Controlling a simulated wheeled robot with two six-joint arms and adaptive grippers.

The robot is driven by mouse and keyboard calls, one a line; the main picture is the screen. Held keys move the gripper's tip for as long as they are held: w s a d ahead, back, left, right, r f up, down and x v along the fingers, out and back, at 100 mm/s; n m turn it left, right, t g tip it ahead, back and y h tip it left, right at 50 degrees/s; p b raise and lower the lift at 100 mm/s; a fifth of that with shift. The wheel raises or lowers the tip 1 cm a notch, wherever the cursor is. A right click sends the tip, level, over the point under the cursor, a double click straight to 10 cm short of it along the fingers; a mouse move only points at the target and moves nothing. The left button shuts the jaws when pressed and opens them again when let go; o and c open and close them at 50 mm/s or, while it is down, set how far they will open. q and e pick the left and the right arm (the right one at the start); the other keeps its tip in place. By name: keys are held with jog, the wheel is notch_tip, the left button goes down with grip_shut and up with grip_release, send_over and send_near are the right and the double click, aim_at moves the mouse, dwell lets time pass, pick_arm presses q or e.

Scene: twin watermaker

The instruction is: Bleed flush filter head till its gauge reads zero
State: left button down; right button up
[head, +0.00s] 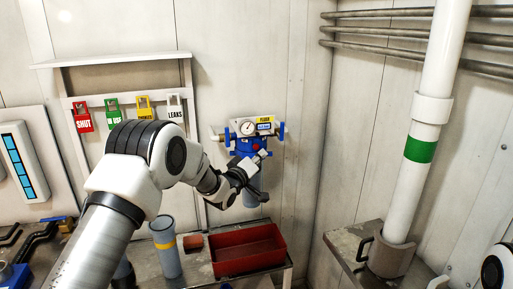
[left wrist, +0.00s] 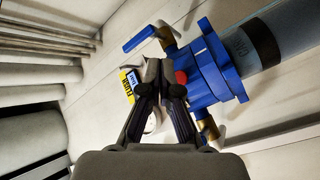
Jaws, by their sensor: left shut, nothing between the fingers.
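The flush filter head (head: 244,146) is a blue body on the back wall with a yellow and blue "FLUSH" label (head: 264,121). Its round white gauge (head: 248,128) faces me; the reading is too small to tell. Blue valve handles stand on both sides, the right one (head: 281,131) clear of my arm. A grey-blue filter bowl (head: 251,187) hangs below. My left gripper (head: 264,154) is shut and empty in front of the head. In the left wrist view its fingertips (left wrist: 162,66) are beside a red button (left wrist: 181,77) on the blue head (left wrist: 212,68); I cannot tell whether they touch.
A red tray (head: 247,250) and a grey cylinder with a yellow band (head: 165,250) stand on the bench below. Coloured tags, including a red "SHUT" one (head: 82,117), hang at left. A white pipe with a green band (head: 420,149) stands at right.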

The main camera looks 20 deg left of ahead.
pick_arm(q)
jog(key=shift+w+a, duration=0.6)
jog(key=shift+w, duration=0.3)
dwell(0.8)
jog(key=shift+w+a, duration=0.25)
jog(key=shift+w, duration=0.1)
jog(key=shift+w+a, duration=0.25)
jog(key=shift+w, duration=0.1)
dwell(0.6)
dwell(2.7)
jog(key=shift+s+d, duration=0.5)
jog(key=shift+s, duration=0.2)
jog(key=shift+s+b, duration=0.1)
jog(key=shift+b, duration=0.2)
jog(key=shift+s+d, duration=0.7)
jog(key=shift+s, duration=0.3)
jog(key=shift+s+d, duration=0.7)
jog(key=shift+s, duration=0.3)
